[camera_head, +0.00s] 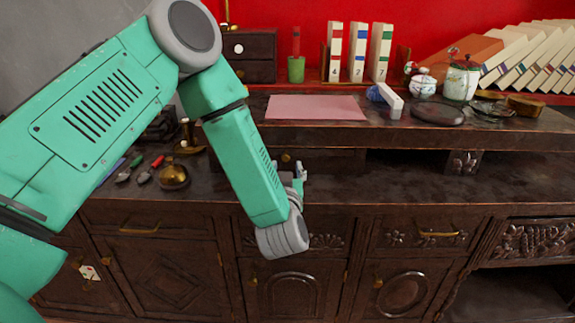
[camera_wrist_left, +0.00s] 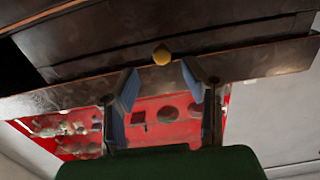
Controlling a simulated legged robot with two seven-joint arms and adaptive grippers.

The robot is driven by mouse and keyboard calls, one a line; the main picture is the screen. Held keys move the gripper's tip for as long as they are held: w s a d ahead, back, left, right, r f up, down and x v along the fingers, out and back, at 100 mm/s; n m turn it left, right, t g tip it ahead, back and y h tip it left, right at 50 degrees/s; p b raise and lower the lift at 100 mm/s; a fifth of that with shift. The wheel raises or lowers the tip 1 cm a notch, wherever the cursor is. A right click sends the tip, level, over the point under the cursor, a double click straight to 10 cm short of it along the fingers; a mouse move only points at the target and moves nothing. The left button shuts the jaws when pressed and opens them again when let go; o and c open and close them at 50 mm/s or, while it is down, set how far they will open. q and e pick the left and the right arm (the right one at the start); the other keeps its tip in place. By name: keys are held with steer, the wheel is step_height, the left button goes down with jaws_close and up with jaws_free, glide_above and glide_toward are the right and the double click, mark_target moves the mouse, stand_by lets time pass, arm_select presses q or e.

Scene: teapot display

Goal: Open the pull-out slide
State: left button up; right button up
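A dark wooden front with a small brass knob (camera_head: 286,158), seemingly the pull-out slide (camera_head: 330,160), sits under the raised shelf of the cabinet in the head view. In the left wrist view the round brass knob (camera_wrist_left: 162,55) shows on a dark wooden edge (camera_wrist_left: 110,77). My left gripper (camera_head: 300,173) is in front of this slide, partly hidden by its own wrist. In the wrist view its two blue-padded fingers (camera_wrist_left: 162,88) are spread apart, with the knob beyond and between their tips. Nothing is held. My right gripper is not in view.
The raised shelf holds a pink sheet (camera_head: 315,107), a dark round stone (camera_head: 437,113) and a lidded jar (camera_head: 461,80). The counter right of my gripper is clear.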

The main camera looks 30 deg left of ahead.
mark_target(287, 159)
arm_select(q)
steer(key=x, duration=0.3)
steer(key=shift+w+b, duration=0.25)
steer(key=shift+b, duration=0.05)
steer(key=shift+w+a, duration=0.15)
steer(key=shift+a, duration=0.1)
steer(key=shift+a+f, duration=0.1)
steer(key=shift+a, duration=0.3)
steer(key=shift+w+d, duration=0.1)
steer(key=shift+d, duration=0.15)
jaws_close()
steer(key=shift+d, duration=0.15)
